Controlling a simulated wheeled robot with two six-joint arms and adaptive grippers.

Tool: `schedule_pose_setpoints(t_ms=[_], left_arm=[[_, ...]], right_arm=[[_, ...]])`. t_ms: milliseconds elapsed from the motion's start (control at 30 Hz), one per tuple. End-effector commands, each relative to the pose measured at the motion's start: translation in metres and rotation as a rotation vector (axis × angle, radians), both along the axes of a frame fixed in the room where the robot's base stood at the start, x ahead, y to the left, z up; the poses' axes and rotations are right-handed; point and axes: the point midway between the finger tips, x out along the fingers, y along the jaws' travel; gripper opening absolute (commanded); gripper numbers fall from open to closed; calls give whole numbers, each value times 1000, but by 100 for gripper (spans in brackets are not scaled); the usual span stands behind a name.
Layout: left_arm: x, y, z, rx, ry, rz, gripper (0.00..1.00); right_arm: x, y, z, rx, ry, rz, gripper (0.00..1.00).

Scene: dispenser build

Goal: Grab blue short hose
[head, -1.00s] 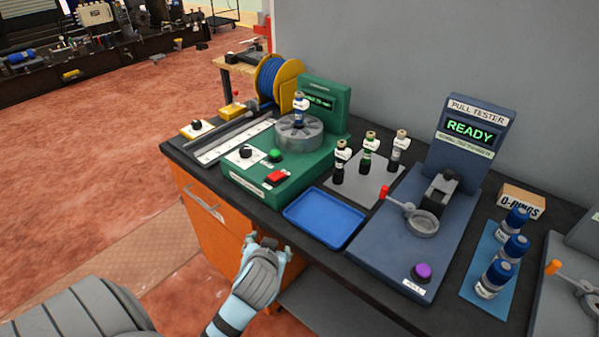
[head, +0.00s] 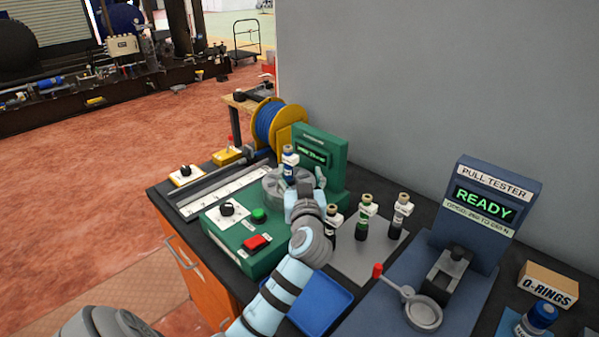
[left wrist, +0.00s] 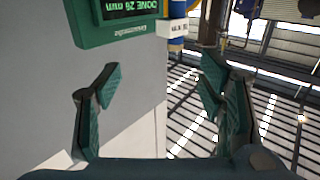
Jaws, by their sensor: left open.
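The blue short hose (head: 289,166) stands upright in the grey round head (head: 275,188) of the green machine, with a white label and a tan top. In the left wrist view, its labelled body (left wrist: 177,30) shows at the top, between and beyond the fingers and apart from them. My left gripper (head: 306,188) is beside the hose, just to its right in the head view. Its fingers (left wrist: 158,90) are spread wide and empty. My forearm hides part of the green machine (head: 235,250) and the blue tray. My right gripper is not in view.
The blue tray (head: 318,303) lies in front of the machine. The pull tester (head: 485,195) reads READY. A blue hose reel (head: 268,124) stands behind the machine.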

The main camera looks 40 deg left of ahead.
Motion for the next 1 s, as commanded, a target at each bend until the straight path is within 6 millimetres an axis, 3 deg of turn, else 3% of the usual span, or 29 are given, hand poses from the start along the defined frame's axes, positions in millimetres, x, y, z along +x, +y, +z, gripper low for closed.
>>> schedule_pose_setpoints(t_ms=[267,533,667,867,1000], left_arm=[[47,51,1,1,1,5,63],[72,86,-3,1,2,4,63],[86,97,-4,-1,1,1,63],[88,98,-4,-1,1,0,63],[88,98,-4,-1,1,0,42]], right_arm=[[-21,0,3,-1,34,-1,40],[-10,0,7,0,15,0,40],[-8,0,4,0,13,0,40],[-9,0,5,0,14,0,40],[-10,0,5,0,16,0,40]])
